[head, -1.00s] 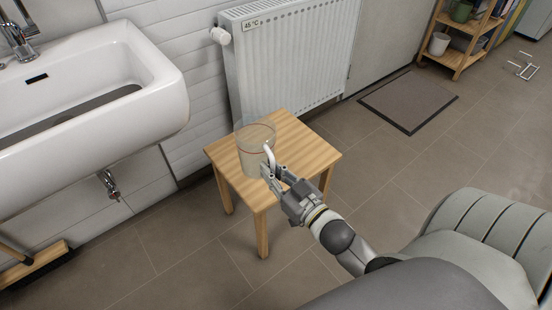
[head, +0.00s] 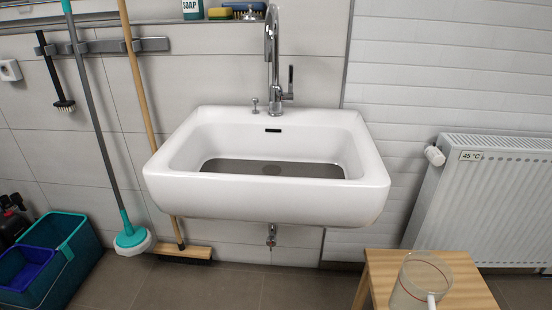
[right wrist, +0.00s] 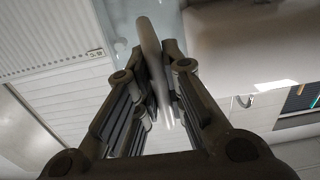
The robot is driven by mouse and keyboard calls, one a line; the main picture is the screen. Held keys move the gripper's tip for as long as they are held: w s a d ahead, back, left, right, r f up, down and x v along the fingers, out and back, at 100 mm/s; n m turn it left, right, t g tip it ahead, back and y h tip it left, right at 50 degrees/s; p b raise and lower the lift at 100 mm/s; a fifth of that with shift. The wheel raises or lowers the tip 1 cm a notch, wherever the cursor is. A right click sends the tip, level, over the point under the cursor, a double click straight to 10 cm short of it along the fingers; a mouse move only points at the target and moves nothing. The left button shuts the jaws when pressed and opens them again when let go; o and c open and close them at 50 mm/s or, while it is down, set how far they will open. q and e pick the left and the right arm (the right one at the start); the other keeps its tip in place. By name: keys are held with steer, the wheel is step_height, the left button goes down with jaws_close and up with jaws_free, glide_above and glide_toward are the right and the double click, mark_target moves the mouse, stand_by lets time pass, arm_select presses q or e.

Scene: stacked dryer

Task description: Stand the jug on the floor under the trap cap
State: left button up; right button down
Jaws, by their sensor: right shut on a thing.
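The clear jug (head: 417,279) with a red line and a white handle (head: 431,302) is at the lower right of the head view, over the wooden stool (head: 385,265). I cannot tell whether its base touches the stool. The chrome trap with its cap (head: 271,236) hangs under the white sink, left of the jug. In the right wrist view my right gripper (right wrist: 158,75) is shut on the jug's white handle (right wrist: 150,45). My left gripper is in neither view.
The sink (head: 265,195) overhangs the trap. A broom (head: 183,253), a mop (head: 133,238) and a teal bucket (head: 72,268) stand left. A radiator (head: 490,200) is at right. The tiled floor (head: 270,290) below the trap is clear.

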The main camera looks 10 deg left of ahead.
steer(key=shift+m+h, duration=0.3)
steer(key=shift+h, duration=0.2)
steer(key=a+r, duration=0.1)
steer(key=r, duration=0.1)
steer(key=w+a+r, duration=0.1)
steer(key=r, duration=0.1)
steer(key=w+a+r, duration=0.1)
steer(key=r, duration=0.1)
steer(key=shift+w, duration=0.15)
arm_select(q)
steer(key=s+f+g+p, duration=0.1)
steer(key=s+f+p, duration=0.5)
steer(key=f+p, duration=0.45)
arm_select(e)
step_height(320, 180, up, 13)
glide_above(410, 285)
steer(key=s+a, duration=0.1)
steer(key=s, duration=0.6)
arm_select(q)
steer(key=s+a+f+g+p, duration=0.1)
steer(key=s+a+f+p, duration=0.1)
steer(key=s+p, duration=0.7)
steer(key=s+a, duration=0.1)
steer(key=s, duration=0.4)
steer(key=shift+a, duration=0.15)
arm_select(e)
steer(key=s+r, duration=0.4)
steer(key=r, duration=0.3)
steer(key=shift+r+h, duration=0.3)
steer(key=shift+a, duration=0.1)
